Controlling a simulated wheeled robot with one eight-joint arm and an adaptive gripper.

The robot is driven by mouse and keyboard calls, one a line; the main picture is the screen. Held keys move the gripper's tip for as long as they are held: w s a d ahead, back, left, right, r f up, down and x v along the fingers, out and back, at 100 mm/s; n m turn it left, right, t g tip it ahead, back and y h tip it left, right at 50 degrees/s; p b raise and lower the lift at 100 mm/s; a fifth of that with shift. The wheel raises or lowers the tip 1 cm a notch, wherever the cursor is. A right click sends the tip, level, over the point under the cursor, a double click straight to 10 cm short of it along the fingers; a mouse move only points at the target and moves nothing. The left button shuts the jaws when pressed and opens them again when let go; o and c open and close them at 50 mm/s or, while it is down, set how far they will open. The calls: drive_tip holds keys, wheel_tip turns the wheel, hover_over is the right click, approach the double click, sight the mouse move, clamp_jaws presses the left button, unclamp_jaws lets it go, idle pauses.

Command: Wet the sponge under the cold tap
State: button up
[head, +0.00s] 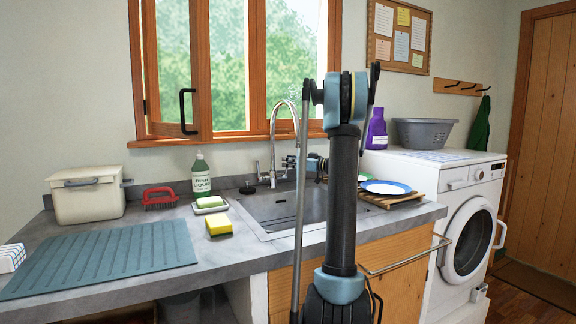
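A yellow sponge (219,225) lies on the grey counter, left of the sink's front left edge. The metal sink (290,207) is set into the counter, with its right part hidden behind my arm. A tall chrome tap (272,150) with a curved spout stands at the back of the sink, with small handles at its base. My gripper (291,161) is by the tap's right side, at about handle height and away from the sponge. It is small and partly hidden by my arm, so I cannot tell whether it is open or touches the tap.
A soap dish (210,208), a green-and-white bottle (201,175), a red brush (160,198) and a lidded box (88,194) stand left of the sink. A ribbed blue mat (100,257) covers the left counter. Plates (386,188) sit at right, beside the washing machine (467,236).

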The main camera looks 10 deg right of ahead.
drive_tip(key=shift+w+a, duration=0.25)
drive_tip(key=shift+a, duration=0.25)
clamp_jaws()
drive_tip(key=shift+s+d+f+n+t+y, duration=0.1)
drive_tip(key=shift+s+d+n+t+y, duration=0.05)
drive_tip(key=shift+s+n+t+y, duration=0.15)
unclamp_jaws()
